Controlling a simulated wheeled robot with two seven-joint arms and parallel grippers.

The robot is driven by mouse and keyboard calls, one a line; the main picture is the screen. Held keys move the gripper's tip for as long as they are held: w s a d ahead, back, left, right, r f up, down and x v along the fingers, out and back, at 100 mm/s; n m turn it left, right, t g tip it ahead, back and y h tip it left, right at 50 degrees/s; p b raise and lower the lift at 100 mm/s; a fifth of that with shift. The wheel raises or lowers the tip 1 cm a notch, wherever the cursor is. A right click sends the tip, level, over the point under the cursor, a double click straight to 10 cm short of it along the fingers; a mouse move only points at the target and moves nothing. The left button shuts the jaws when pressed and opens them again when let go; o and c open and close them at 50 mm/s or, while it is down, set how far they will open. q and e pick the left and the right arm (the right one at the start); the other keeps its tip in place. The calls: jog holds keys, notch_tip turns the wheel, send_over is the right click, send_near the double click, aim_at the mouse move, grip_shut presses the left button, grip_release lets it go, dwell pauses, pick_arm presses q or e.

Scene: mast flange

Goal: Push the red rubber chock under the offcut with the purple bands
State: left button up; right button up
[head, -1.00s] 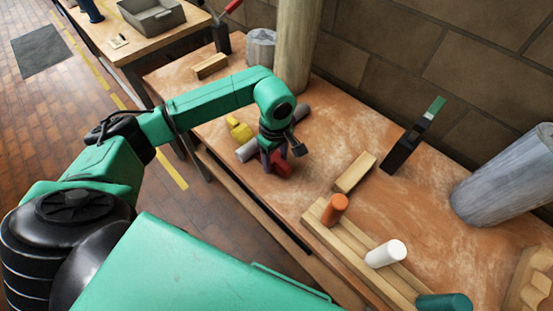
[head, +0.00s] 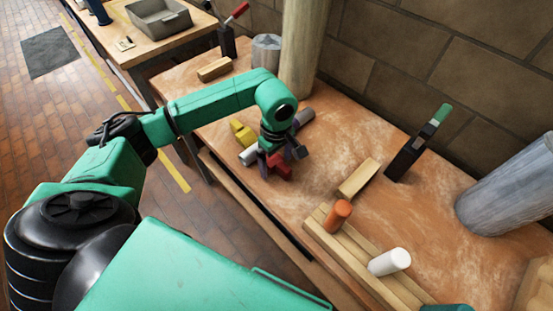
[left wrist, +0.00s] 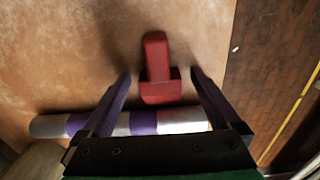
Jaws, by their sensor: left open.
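The red rubber chock (head: 283,171) lies on the workbench beside the offcut with the purple bands (head: 304,117), a pale grey cylinder lying on its side. In the left wrist view the chock (left wrist: 156,68) sits between the fingertips, with its broad end towards the offcut (left wrist: 143,123). A narrow gap seems to show between chock and offcut; contact cannot be told for sure. My left gripper (left wrist: 160,76) is open, with a finger on each side of the chock and its palm over the offcut. The gripper (head: 281,160) partly hides both in the head view. My right gripper is out of view.
A yellow block (head: 241,132) lies behind the offcut. A wooden post (head: 303,50) stands beyond it. To the right are a wood block (head: 359,178), a rail with an orange peg (head: 338,214) and a white peg (head: 389,262), and a black upright tool (head: 407,157). The bench's front edge is near.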

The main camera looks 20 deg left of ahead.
pick_arm(q)
jog(key=shift+r, duration=0.5)
notch_tip(320, 180, up, 14)
jog(key=b, duration=0.2)
jog(key=shift+f, duration=0.2)
